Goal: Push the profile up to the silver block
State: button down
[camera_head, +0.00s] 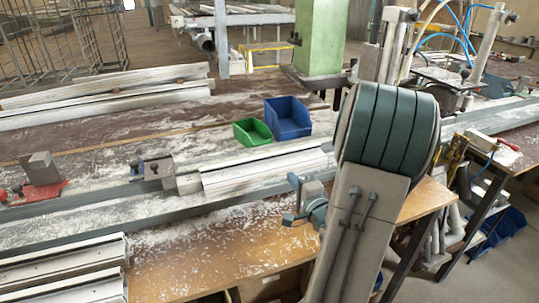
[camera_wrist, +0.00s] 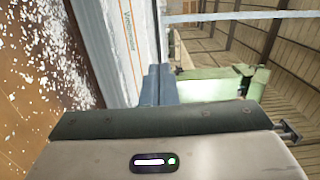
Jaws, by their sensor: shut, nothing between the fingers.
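A small silver block (camera_head: 188,184) sits on the rail at the profile's left end, beside a blue-and-grey clamp (camera_head: 152,170). I cannot tell whether block and profile touch. In the wrist view, my gripper (camera_wrist: 158,72) is shut and empty, with its blue-grey fingers close to a long pale profile with printed lettering (camera_wrist: 126,40).
A green bin (camera_head: 252,132) and a blue bin (camera_head: 287,118) stand behind the rail. A red clamp (camera_head: 32,190) with a grey block is at left. More profiles lie at back left (camera_head: 110,90) and front left (camera_head: 65,272). A green column (camera_head: 320,38) stands behind. White shavings cover the bench.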

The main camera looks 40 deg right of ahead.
send_near(264, 158)
jog(key=w+d, duration=0.3)
jog(key=shift+w+d+r, duration=0.1)
jog(key=shift+d, duration=0.15)
jog(key=shift+w+a, duration=0.7)
jog(key=shift+w, duration=0.35)
jog(key=shift+w+a, duration=0.4)
jog(key=shift+w, duration=0.2)
